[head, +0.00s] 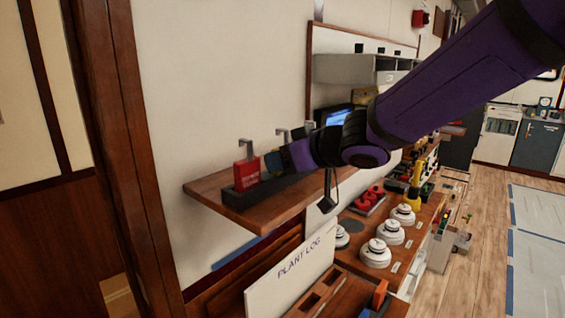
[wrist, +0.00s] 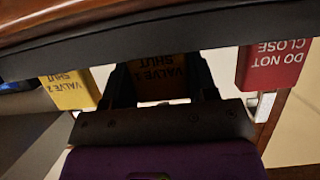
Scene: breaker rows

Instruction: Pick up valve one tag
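An orange tag (wrist: 158,80) reading "VALVE" and "SHUT" hangs upside down in the middle of the wrist view; its number is hard to read. My gripper (wrist: 164,92) has one finger on each side of this tag. I cannot tell whether the fingers press on its edges or stand just clear. A yellow tag (wrist: 70,90), seemingly valve two's, is to the left, and a red "DO NOT CLOSE" tag (wrist: 272,66) to the right. In the head view the red tag (head: 247,172) stands at the dark rack (head: 240,197), and my gripper (head: 287,160) hides most of its neighbours.
The rack sits on a wooden wall shelf (head: 215,192). Below are a white "PLANT LOG" board (head: 290,275) and a wooden bench with white round knobs (head: 376,254). Small hooks (head: 246,144) stick out above the tags. Open floor (head: 480,240) lies to the right.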

